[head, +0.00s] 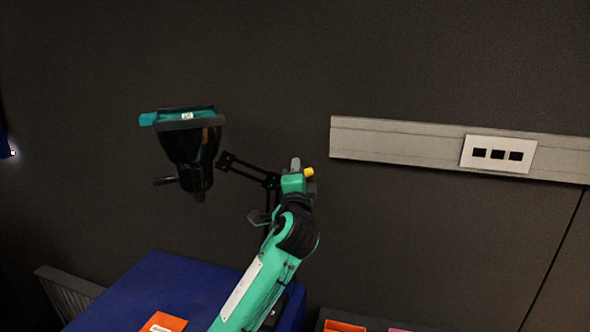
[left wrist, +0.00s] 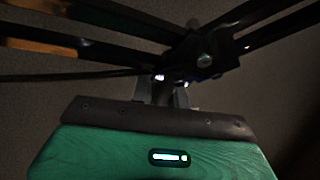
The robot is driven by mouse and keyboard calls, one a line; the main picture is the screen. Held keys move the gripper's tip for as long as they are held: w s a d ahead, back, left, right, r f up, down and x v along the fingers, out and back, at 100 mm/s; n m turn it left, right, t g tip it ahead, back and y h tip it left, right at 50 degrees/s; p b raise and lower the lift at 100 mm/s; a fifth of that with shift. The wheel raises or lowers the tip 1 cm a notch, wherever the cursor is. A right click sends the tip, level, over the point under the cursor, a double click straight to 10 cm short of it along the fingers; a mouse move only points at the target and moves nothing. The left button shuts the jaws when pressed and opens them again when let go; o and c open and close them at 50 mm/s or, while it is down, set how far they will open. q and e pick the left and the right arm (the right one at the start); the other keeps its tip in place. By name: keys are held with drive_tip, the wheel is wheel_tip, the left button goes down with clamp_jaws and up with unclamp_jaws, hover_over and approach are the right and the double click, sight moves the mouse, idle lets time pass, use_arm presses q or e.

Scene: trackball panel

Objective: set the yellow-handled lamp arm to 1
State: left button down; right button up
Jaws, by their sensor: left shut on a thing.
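The lamp's black jointed arm (head: 248,170) runs from the dark lamp head (head: 190,150) down right to my left gripper (head: 296,172). My left gripper is shut on the handle; the contact itself is mostly hidden. In the left wrist view, black lamp bars (left wrist: 110,22) cross close above the green gripper body, meeting at a joint (left wrist: 205,60). The gripper's fingers (left wrist: 170,92) are partly hidden there. No scale or number for the setting is readable. My right gripper is out of view.
A blue surface (head: 160,285) lies below the lamp, with an orange card (head: 163,322) at its front. A grey wall rail (head: 400,139) with a three-socket plate (head: 498,154) is at right. The dark wall is close behind; the space right of the gripper looks clear.

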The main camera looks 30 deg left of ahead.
use_arm(q)
drive_tip(key=c, duration=1.4)
unclamp_jaws()
drive_tip(key=shift+o, duration=0.2)
drive_tip(key=shift+d+f, duration=0.1)
